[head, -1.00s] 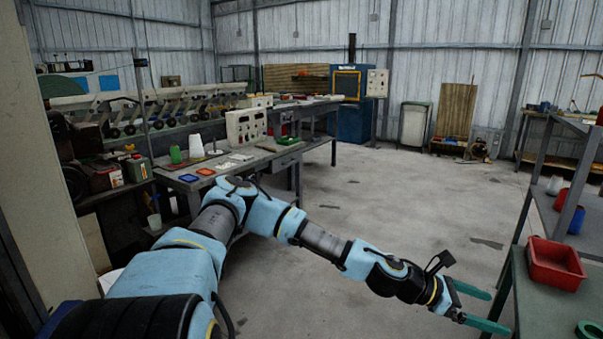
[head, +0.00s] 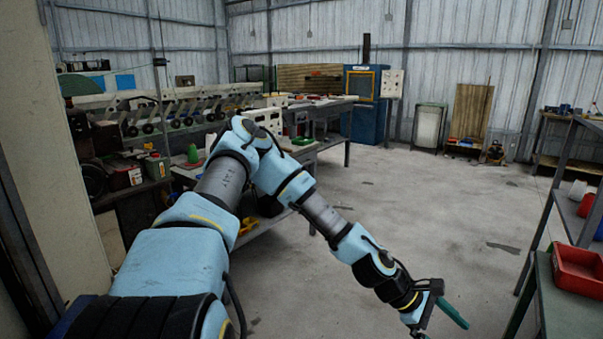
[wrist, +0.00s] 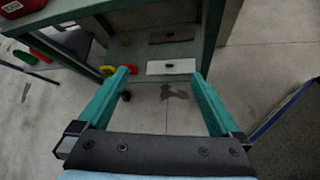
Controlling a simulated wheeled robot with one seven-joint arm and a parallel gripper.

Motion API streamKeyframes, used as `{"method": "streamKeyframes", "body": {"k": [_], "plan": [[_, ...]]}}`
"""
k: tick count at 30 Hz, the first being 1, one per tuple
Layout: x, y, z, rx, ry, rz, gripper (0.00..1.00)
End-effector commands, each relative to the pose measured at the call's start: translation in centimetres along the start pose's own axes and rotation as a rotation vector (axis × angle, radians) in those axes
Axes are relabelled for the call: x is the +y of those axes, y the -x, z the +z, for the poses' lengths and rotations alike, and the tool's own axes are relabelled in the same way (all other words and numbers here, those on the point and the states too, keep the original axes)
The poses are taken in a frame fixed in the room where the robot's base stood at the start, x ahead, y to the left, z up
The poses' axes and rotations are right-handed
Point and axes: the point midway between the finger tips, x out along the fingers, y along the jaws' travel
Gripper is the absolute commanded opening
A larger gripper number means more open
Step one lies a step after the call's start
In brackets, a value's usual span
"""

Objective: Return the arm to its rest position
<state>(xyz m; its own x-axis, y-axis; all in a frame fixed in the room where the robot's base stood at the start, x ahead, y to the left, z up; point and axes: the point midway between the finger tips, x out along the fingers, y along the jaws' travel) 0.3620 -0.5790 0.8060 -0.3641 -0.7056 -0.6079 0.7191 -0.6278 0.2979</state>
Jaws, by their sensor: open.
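My arm reaches out from the lower left in the head view, bends at a raised elbow and slopes down to the right. My gripper (head: 437,322) is at the lower right of the head view, over the floor and to the left of the green table. In the wrist view my gripper (wrist: 166,88) shows two green fingers spread wide apart. Nothing is between the fingers; the gripper is open and empty. Part of the lower finger is cut off by the bottom edge of the head view.
A green table (head: 572,315) bearing a red bin (head: 578,270) stands at right. A workbench (head: 325,143) runs along the left behind my arm. In the wrist view a low shelf (wrist: 150,52) holds flat plates and coloured rings. The concrete floor (head: 420,210) between is open.

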Motion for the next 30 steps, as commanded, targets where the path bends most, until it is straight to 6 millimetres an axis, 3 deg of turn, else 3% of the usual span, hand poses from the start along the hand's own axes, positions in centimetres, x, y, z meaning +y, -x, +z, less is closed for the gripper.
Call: {"method": "streamKeyframes", "body": {"k": [8, 15, 20, 24, 30], "plan": [[-4.2, 9.8, -7.5, 0.299, -0.349, -0.218, 1.00], [-6.7, 21.6, -11.1, 0.515, -0.559, -0.405, 1.00], [-8.3, 29.7, -11.1, 0.630, -0.654, -0.506, 1.00], [-10.0, 36.1, -9.8, 0.708, -0.713, -0.568, 1.00], [-12.5, 41.9, -7.3, 0.770, -0.774, -0.609, 1.00]]}}
